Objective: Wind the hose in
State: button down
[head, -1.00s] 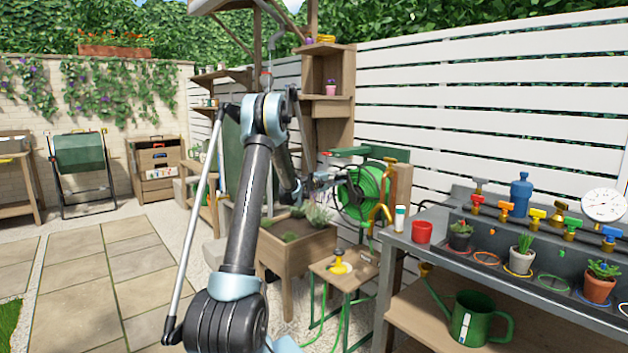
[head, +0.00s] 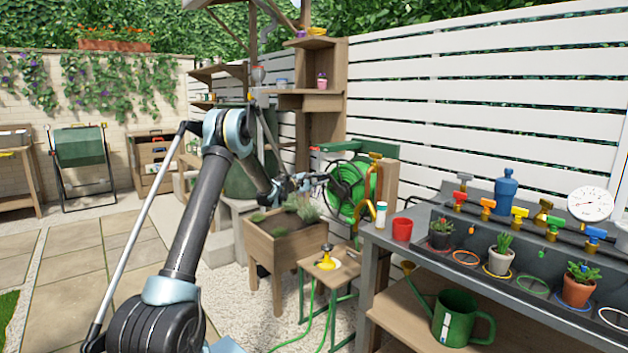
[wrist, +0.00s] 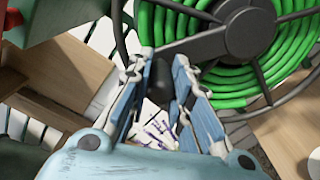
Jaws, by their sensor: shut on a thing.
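The hose reel (head: 350,188) stands by a wooden post at the white fence, with green hose (wrist: 265,75) wound on it. More green hose (head: 309,305) hangs beside a small wooden table and runs onto the gravel. My gripper (head: 318,180) is at the left side of the reel. In the wrist view, my gripper (wrist: 175,75) has its blue fingers shut on the dark crank handle (wrist: 178,88), in front of the reel's hub. The fingers hide part of the handle.
A yellow sprinkler (head: 327,261) sits on the small table (head: 340,272). A wooden planter (head: 285,252) stands left of it. A grey bench (head: 400,237) with pots and taps is at the right; a green watering can (head: 455,318) is on its lower shelf. Paving at the left is clear.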

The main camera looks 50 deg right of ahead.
jog(key=shift+f, duration=0.2)
dwell(0.3)
jog(key=c, duration=1.4)
grip_release()
jog(key=shift+a, duration=0.1)
jog(key=a, duration=0.4)
jog(key=w+a, duration=0.1)
jog(key=a, duration=0.3)
jog(key=w+a, duration=0.1)
jog(key=a, duration=0.2)
jog(key=shift+a, duration=0.4)
